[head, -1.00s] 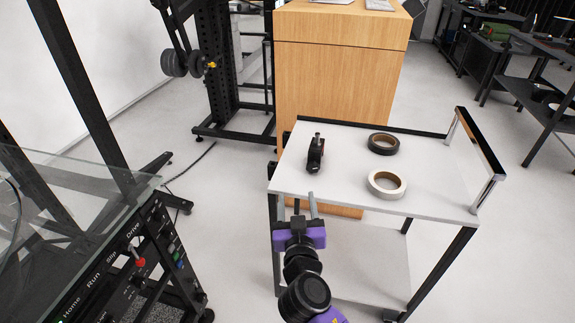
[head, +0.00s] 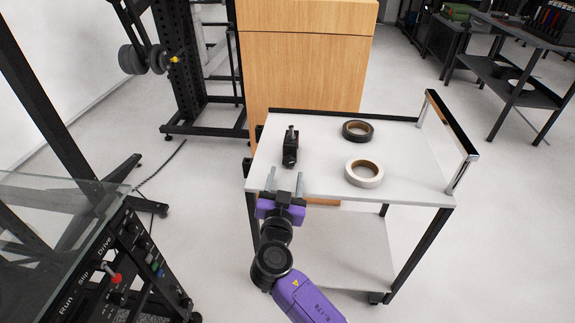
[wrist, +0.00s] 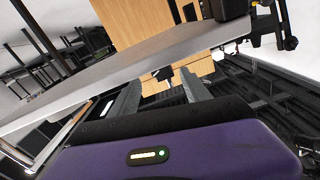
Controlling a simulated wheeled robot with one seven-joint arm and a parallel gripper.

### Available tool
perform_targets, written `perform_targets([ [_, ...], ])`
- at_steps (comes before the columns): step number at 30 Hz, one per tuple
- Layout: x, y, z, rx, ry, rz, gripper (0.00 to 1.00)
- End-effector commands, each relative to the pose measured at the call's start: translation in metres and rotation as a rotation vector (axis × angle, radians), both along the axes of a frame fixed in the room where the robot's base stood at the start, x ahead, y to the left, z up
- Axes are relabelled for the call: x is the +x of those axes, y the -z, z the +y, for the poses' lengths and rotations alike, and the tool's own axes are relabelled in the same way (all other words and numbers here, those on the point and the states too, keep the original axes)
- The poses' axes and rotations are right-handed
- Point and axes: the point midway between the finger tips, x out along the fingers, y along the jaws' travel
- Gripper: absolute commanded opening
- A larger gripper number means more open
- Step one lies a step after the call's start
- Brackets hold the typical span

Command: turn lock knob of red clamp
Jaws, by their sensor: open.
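No clearly red clamp shows in either view. A black clamp-like device (head: 290,150) with a short upright post stands on the left part of the white cart top (head: 320,178); its lock knob cannot be made out. My gripper (head: 286,180), with a purple body, is at the cart's near left edge, short of the device. Its two grey fingers are apart with nothing between them. In the wrist view my gripper (wrist: 160,80) is open and tilted against the cart edge (wrist: 140,55), with a small black part (wrist: 163,73) beyond the fingertips.
A black tape roll (head: 357,131) and a white one (head: 364,173) lie right of the device. A wooden cabinet (head: 300,75) stands behind the cart. A control panel with a red-handled switch (head: 116,278) is at the lower left. A metal handle (head: 455,130) rises at the cart's right.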

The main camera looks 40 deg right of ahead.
Motion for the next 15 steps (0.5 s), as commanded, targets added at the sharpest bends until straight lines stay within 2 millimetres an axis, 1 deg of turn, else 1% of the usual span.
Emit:
perform_targets([
  [1, 0.005, -0.002, -0.007, 0.0, 0.003, -0.001, 0.56],
  [6, 0.02, -0.001, -0.026, 0.0, 0.002, 0.0, 0.56],
  [10, 0.027, -0.001, -0.035, -0.001, 0.0, 0.001, 0.56],
  [15, 0.03, 0.0, -0.038, 0.0, 0.0, 0.002, 0.56],
])
